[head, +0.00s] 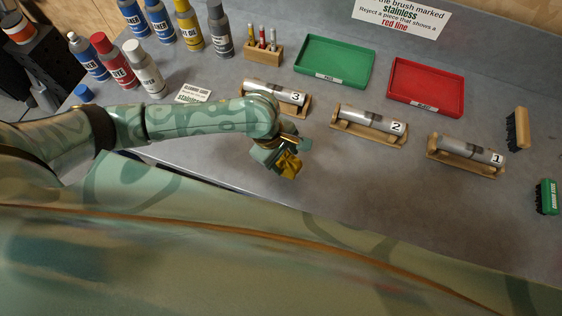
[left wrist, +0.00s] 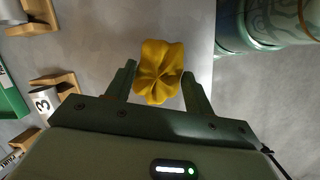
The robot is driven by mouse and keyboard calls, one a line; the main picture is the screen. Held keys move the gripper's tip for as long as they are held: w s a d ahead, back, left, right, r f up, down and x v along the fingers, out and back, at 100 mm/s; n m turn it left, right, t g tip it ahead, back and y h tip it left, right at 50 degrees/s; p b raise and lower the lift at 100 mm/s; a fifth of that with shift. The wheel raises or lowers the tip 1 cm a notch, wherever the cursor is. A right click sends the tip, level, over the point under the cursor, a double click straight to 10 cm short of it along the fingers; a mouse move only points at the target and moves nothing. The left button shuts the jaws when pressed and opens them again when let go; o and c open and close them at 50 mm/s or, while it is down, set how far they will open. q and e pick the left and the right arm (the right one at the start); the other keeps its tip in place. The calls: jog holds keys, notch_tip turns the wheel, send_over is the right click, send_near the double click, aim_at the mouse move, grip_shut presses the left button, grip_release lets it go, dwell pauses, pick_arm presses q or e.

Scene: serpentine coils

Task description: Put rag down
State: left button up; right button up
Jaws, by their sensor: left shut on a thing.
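The yellow rag (head: 288,164) is bunched up in my left gripper (head: 280,158), above the grey bench in front of the piece marked 3. In the left wrist view the rag (left wrist: 159,72) sits between the two fingers of the left gripper (left wrist: 158,88), which are shut on it. I cannot tell how high it hangs over the bench. My right gripper is not in view.
Metal pieces marked 3 (head: 276,93), 2 (head: 369,121) and 1 (head: 472,152) lie on wooden cradles. A green tray (head: 335,39) and a red tray (head: 459,63) stand behind. Several bottles stand at the back left. Bare bench (head: 390,195) lies in front of the cradles.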

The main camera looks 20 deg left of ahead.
pick_arm(q)
jog(key=shift+w+a+f, duration=0.3)
jog(key=shift+w+f, duration=0.05)
jog(key=shift+f, duration=0.2)
jog(key=f, duration=0.1)
jog(key=f+b, duration=0.2)
jog(key=shift+w+a+f, duration=0.15)
jog(key=shift+a+f, duration=0.1)
jog(key=shift+f, duration=0.05)
jog(key=o, duration=0.9)
jog(key=shift+r, duration=0.1)
jog(key=p+v, duration=0.4)
jog(key=v, duration=0.8)
